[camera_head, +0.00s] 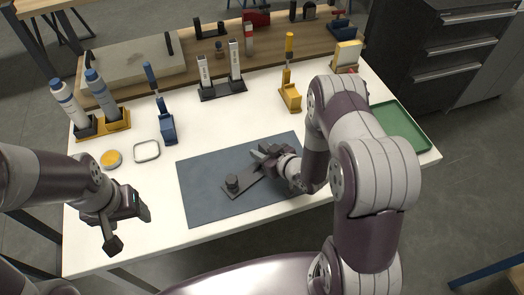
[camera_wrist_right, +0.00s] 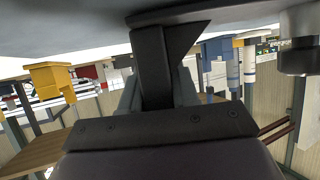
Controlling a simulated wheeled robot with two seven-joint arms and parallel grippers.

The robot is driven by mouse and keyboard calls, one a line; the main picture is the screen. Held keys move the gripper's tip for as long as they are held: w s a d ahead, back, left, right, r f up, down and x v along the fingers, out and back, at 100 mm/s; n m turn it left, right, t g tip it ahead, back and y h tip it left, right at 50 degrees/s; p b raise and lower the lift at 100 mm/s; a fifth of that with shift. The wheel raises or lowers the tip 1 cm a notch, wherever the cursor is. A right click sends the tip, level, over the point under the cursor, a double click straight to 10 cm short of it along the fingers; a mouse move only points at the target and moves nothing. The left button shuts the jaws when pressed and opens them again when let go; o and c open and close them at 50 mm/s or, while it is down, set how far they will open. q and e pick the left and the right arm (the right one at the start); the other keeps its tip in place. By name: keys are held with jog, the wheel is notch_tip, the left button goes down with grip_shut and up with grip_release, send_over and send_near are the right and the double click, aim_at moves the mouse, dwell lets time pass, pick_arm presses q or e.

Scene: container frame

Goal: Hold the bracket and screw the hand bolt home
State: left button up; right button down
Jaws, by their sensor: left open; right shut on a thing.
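The bracket (camera_head: 243,188) is a flat dark grey plate lying slantwise on the blue-grey mat. The hand bolt (camera_head: 232,182), a black round knob, stands upright at its left end; how deep it sits cannot be told. In the right wrist view, which is upside down, a dark knob (camera_wrist_right: 302,52) at the upper right looks like this bolt. My right gripper (camera_head: 264,160) is shut on the bracket at its far right end, and the fingers partly hide the grip. My left gripper (camera_head: 130,229) is open and empty, left of the mat near the table's front edge, apart from the bolt.
The mat (camera_head: 205,203) covers the table's middle. A metal ring (camera_head: 146,151) and a yellow tin (camera_head: 111,159) lie left. A blue-handled tool (camera_head: 165,127), bottles (camera_head: 70,104), a yellow-handled tool (camera_head: 290,96) and a green tray (camera_head: 400,128) stand around it. The white front edge is clear.

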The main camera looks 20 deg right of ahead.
jog(key=shift+f, duration=0.2)
jog(key=c, duration=0.8)
grip_release()
jog(key=shift+c, duration=0.2)
jog(key=shift+s, duration=0.1)
jog(key=shift+r, duration=0.3)
jog(key=v, duration=1.2)
jog(key=shift+f, duration=0.15)
